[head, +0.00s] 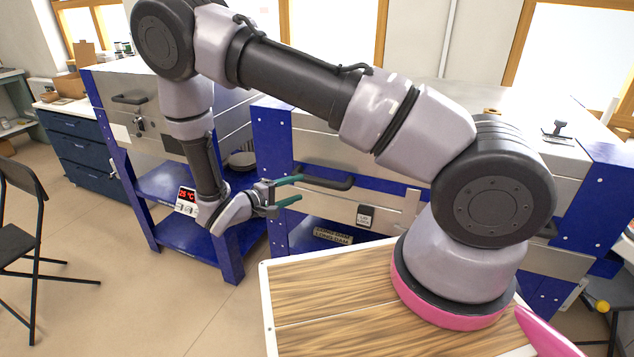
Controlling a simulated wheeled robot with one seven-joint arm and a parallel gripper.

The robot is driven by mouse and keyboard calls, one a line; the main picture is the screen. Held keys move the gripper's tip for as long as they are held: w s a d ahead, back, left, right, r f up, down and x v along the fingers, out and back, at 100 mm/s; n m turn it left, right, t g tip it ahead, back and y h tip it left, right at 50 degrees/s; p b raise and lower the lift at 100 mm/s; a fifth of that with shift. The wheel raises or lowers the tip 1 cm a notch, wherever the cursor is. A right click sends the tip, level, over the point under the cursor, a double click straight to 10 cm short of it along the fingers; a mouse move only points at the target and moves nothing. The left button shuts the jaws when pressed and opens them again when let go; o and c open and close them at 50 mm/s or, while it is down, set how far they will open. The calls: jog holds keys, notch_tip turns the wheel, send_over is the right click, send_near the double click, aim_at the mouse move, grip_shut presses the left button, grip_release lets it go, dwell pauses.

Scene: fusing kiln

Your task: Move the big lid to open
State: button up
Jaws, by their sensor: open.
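The big lid (318,142) is the silver upper part of the wide, blue-framed kiln in the middle and right. It appears shut. A dark bar handle (338,184) runs along its front. My gripper (300,189) is open, with its two green-tipped fingers pointing right towards the left end of the handle. The fingers look close to the handle, but I cannot tell whether they touch it. Nothing shows between them. My arm crosses in front of the lid and hides much of its middle and right.
A smaller kiln (150,105) with its own handle and latch stands at left. A red display (187,196) shows beside my wrist. A small panel (366,216) is on the big kiln's front. A black chair (22,215) stands at far left. The floor (150,300) between is clear.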

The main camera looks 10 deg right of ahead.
aim_at(315, 182)
jog(key=x, duration=0.9)
jog(key=shift+w+d+f, duration=0.1)
jog(key=shift+d, duration=0.05)
jog(key=shift+c, duration=0.4)
grip_shut()
dwell(0.7)
